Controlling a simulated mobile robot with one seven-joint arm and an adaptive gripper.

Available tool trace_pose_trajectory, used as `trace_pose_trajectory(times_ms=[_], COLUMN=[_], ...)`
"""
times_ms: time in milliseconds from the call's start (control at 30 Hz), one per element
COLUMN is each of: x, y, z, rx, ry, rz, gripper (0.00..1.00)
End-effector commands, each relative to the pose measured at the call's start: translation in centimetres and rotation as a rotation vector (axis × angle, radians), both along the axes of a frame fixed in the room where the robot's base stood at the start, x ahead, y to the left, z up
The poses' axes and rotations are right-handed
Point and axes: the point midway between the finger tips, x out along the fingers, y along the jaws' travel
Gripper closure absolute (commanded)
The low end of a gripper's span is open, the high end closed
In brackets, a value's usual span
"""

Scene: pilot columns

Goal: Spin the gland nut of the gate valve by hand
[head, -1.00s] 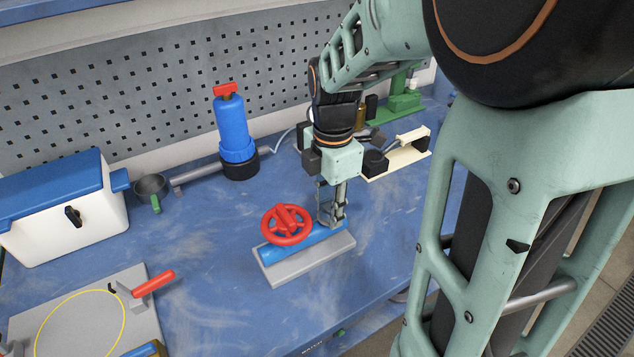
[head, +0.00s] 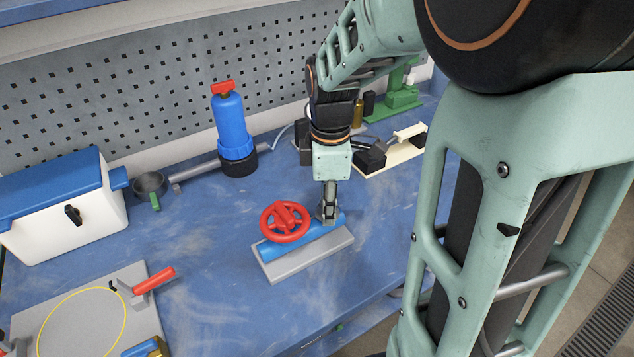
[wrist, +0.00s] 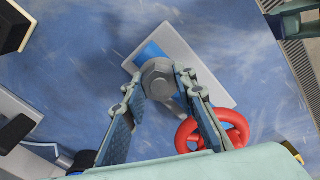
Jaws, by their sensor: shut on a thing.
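The gate valve is a blue body (head: 290,246) on a grey base plate (head: 318,258), with a red handwheel (head: 285,222). The handwheel also shows in the wrist view (wrist: 232,128). My gripper (head: 329,216) points down at the right end of the blue body, beside the handwheel. In the wrist view, the grey hexagonal gland nut (wrist: 158,80) sits between the fingertips of my gripper (wrist: 157,84), which is shut on it. In the head view the fingers hide the nut.
A blue pump-like cylinder (head: 232,125) with a red top stands behind the valve. A blue-lidded white box (head: 70,225) is at left. A grey board (head: 60,325) with a yellow ring lies front left. A cream toggle clamp (head: 390,155) stands right behind my gripper. The blue tabletop (head: 215,250) left of the valve is clear.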

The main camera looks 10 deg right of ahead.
Motion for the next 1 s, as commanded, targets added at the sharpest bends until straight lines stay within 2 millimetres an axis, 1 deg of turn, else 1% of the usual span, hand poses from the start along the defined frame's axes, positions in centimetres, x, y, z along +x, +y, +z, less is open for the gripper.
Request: trace_pose_trajectory(times_ms=[300,600,900,1000], x=[0.08,0.08,0.09,0.09], y=[0.01,-0.02,-0.03,-0.03], z=[0.09,0.12,0.09,0.13], rx=[0.001,0.001,0.000,0.000], ry=[-0.002,-0.002,-0.002,-0.002], rz=[-0.019,-0.238,-0.256,-0.297], gripper=[1.00,1.00,1.00,1.00])
